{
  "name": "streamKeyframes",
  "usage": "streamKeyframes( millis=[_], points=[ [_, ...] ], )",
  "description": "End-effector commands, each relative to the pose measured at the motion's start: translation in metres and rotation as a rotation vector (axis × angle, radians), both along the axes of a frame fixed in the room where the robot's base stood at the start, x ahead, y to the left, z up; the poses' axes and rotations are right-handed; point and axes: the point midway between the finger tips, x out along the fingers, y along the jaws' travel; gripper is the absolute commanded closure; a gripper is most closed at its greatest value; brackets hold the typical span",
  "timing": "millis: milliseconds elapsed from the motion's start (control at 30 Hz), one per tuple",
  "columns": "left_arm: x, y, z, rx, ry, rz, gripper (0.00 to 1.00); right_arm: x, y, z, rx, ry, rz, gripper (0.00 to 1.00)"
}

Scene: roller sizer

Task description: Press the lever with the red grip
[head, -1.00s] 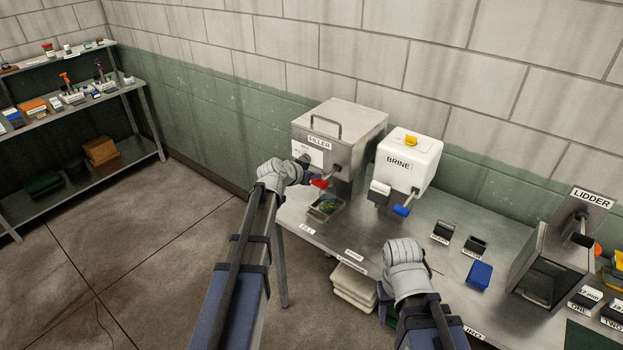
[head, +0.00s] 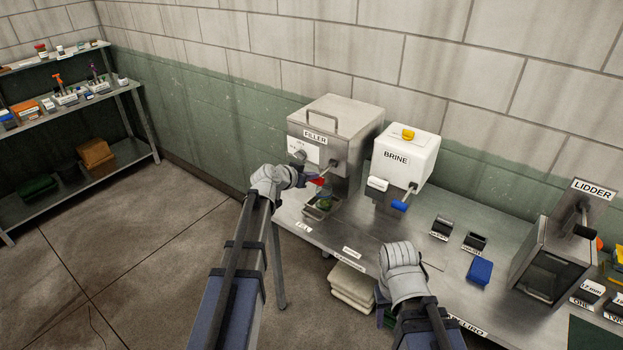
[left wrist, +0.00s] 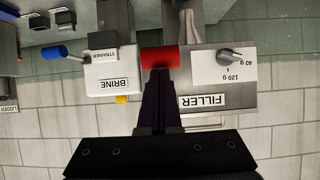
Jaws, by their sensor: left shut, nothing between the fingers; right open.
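The filler (head: 345,130) is a grey metal box on the bench. Its lever carries a red grip (head: 318,181) at the front, partly hidden by my left gripper (head: 304,179). The left wrist view, upside down, shows the red grip (left wrist: 160,57) straight ahead of the dark shut fingers (left wrist: 160,74). The fingertips overlap the grip's edge there; whether they touch it I cannot tell. The fingers hold nothing. A small tray (head: 309,212) with green contents sits below the filler. My right gripper (head: 403,262) is over the bench's front edge, away from the filler; its fingers are hidden.
The white brine box (head: 410,150) with a blue-gripped lever (head: 399,206) stands right of the filler. A blue block (head: 479,271), small dark bins and the lidder (head: 556,250) are further right. A shelf (head: 70,180) stands at the far left.

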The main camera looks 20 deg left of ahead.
Motion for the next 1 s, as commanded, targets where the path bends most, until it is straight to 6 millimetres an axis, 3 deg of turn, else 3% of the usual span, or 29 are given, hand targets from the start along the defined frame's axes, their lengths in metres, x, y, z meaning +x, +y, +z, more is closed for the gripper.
streamKeyframes(
  millis=[33,200,300,700,1000],
  points=[
    [-0.002,0.0,-0.012,-0.007,-0.019,0.0,1.0,0.0,0.0,-0.016,0.0,0.0,0.001,0.5],
    [-0.005,0.001,-0.031,-0.043,-0.117,0.002,1.0,0.0,0.0,-0.056,-0.001,-0.001,0.006,0.5],
    [-0.004,0.002,-0.037,-0.057,-0.16,0.003,1.0,0.0,0.0,-0.071,-0.001,-0.001,0.01,0.5],
    [0.0,0.001,-0.065,-0.061,-0.17,0.003,1.0,0.0,0.0,-0.101,-0.002,-0.001,0.012,0.5],
    [0.003,-0.001,-0.076,-0.061,-0.168,0.002,1.0,0.0,0.0,-0.112,-0.002,-0.001,0.011,0.5]
  ],
)
